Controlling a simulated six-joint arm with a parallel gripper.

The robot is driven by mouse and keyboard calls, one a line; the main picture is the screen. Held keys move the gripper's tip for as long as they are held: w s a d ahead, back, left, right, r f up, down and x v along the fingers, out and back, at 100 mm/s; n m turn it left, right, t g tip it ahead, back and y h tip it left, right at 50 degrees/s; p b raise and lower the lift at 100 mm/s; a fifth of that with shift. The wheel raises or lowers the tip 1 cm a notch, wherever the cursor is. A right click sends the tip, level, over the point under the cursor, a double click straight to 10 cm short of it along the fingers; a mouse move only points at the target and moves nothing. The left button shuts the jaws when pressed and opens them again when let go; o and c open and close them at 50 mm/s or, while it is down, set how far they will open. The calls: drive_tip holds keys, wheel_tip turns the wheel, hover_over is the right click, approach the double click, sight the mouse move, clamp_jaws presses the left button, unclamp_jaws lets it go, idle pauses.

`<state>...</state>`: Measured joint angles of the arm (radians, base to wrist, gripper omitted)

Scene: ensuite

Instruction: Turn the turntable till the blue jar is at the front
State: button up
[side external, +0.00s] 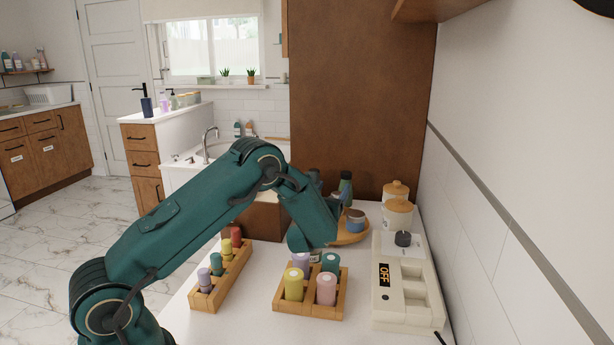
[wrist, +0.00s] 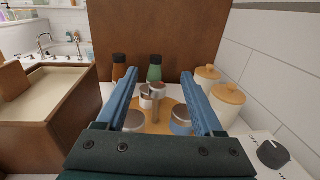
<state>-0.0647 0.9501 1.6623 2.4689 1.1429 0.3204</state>
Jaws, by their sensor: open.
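The wooden turntable (wrist: 158,127) lies ahead of my gripper (wrist: 160,73) in the wrist view, and its right edge (side external: 352,239) shows past my arm in the side view. The blue jar (wrist: 181,125), with a greyish lid, stands on its near right part, partly behind my right finger. It also shows in the side view (side external: 355,224). A grey-lidded jar (wrist: 135,122) is at the near left. A post (wrist: 157,104) rises between the fingers, with a small pale jar (wrist: 146,98) beside it. My gripper is open, with nothing held between its fingers.
A brown bottle (wrist: 119,68) and a green bottle (wrist: 154,69) stand at the back. Two wooden-lidded canisters (side external: 399,214) stand by the right wall. A white device reading OFF (side external: 386,305) and two wooden racks with coloured pegs (side external: 310,308) (side external: 208,300) occupy the counter nearer the side camera.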

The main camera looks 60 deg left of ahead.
wheel_tip(320, 180, down, 5)
drive_tip(key=shift+r, duration=0.15)
drive_tip(key=x, duration=0.3)
drive_tip(key=shift+s, duration=0.1)
drive_tip(key=shift+x, duration=1.05)
clamp_jaws()
idle(0.6)
